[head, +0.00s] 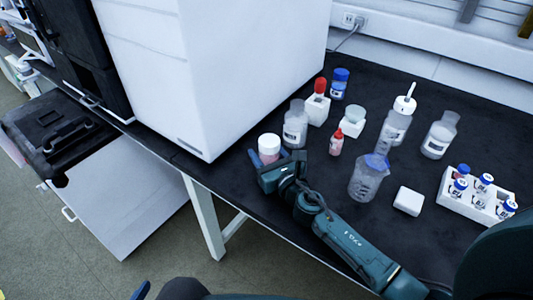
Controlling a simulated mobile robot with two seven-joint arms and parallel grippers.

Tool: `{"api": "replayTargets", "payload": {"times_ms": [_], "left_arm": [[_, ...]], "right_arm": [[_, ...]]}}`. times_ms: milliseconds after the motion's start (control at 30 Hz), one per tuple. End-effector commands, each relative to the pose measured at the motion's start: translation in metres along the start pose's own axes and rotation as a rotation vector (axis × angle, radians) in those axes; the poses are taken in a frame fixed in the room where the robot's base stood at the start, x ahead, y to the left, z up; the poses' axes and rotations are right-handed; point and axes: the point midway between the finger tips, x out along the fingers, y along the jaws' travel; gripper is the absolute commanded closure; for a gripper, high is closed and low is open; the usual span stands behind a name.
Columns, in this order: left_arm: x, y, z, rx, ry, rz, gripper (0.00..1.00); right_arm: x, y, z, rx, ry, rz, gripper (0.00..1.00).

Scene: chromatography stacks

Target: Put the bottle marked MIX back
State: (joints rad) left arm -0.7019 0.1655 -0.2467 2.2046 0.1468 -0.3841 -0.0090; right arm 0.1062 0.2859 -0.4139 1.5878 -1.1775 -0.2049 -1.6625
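I cannot read MIX on any label. A white-capped bottle with pinkish contents (268,150) stands at the bench's front edge, beside the white instrument. My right gripper (272,172) is right at this bottle, covering its lower part; I cannot tell whether the fingers touch or grip it. Labelled clear bottles stand at the left (295,128) and right (436,140) of the bench. A small red-capped bottle (336,144) and a blue-capped bottle (340,82) stand between and behind them.
The white instrument (200,90) blocks the left. A beaker (366,180), wash bottle (396,125), white block (408,201) and vial rack (463,209) stand at the right.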

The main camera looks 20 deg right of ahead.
Motion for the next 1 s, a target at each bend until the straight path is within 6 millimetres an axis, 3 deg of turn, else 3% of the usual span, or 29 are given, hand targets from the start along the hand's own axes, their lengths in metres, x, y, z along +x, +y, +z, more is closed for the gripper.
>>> {"api": "replayTargets", "payload": {"times_ms": [300,633,1000], "left_arm": [[-0.001,0.0,-0.001,0.002,0.007,-0.001,0.25],[-0.003,0.002,-0.005,-0.001,0.004,0.002,0.25],[0.004,0.0,-0.002,0.003,0.006,0.002,0.25]], "right_arm": [[0.0,0.0,-0.001,-0.001,0.0,0.0,0.28],[-0.001,0.0,0.004,-0.001,0.001,0.0,0.28],[-0.077,0.0,-0.001,-0.001,0.004,0.0,0.28]]}}
